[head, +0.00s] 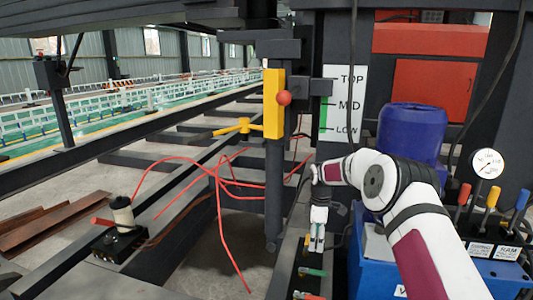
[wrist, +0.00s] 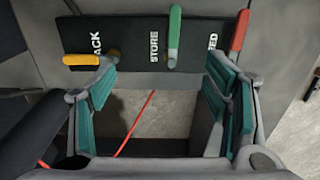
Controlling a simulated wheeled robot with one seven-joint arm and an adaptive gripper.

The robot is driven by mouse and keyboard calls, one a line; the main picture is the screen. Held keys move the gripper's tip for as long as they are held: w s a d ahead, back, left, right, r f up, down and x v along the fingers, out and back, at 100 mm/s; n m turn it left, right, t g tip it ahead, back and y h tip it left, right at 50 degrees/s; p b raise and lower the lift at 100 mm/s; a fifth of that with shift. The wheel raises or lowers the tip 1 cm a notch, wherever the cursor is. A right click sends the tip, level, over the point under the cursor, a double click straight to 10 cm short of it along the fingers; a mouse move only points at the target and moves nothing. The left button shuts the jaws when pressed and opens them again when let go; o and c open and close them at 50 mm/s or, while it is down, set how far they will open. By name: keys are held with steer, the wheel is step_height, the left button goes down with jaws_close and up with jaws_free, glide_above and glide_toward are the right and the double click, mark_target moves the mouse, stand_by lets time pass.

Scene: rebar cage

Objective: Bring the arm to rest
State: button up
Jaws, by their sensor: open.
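My arm (head: 425,240), white with maroon bands, reaches in from the lower right of the head view and bends at a dark round joint. My gripper (head: 316,243) hangs pointing down above a dark rail. In the wrist view my gripper (wrist: 163,75) is open, its teal-padded fingers wide apart with nothing between them. Beyond the fingertips is a dark panel (wrist: 133,38) with a yellow handle (wrist: 82,60), a green handle (wrist: 174,35) and a red handle (wrist: 239,32). One label reads STORE; the others are partly covered.
A blue drum (head: 410,130) and a gauge (head: 487,163) above several coloured levers stand beside my arm. A yellow post with a red knob (head: 283,98) stands left of a TOP/MID/LOW sign (head: 343,105). Red cables (head: 218,180) hang over dark beams at the left.

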steer(key=s+r+m+h, duration=0.1)
steer(key=s+r+m, duration=0.1)
steer(key=s+r, duration=0.5)
steer(key=s+r+m, duration=0.1)
steer(key=s+r, duration=0.2)
steer(key=r, duration=0.8)
steer(key=s+d+r+m, duration=0.1)
steer(key=s+r+m, duration=0.1)
steer(key=s+r, duration=0.45)
steer(key=s+r+m, duration=0.2)
steer(key=s+r, duration=0.2)
steer(key=s, duration=0.5)
steer(key=s+d+r+m, duration=0.1)
steer(key=s+m, duration=0.1)
steer(key=s, duration=0.7)
steer(key=s+r+m, duration=0.2)
steer(key=s+m, duration=0.1)
steer(key=s, duration=0.6)
steer(key=s+f+m+y, duration=0.1)
steer(key=s+f+m, duration=0.15)
steer(key=s, duration=0.55)
steer(key=s+f+m, duration=0.1)
steer(key=s+f, duration=0.2)
steer(key=s, duration=0.4)
step_height(320, 180, up, 37)
steer(key=t+p, duration=0.4)
steer(key=p, duration=3.1)
steer(key=shift+s+f, duration=0.2)
steer(key=shift+d, duration=0.25)
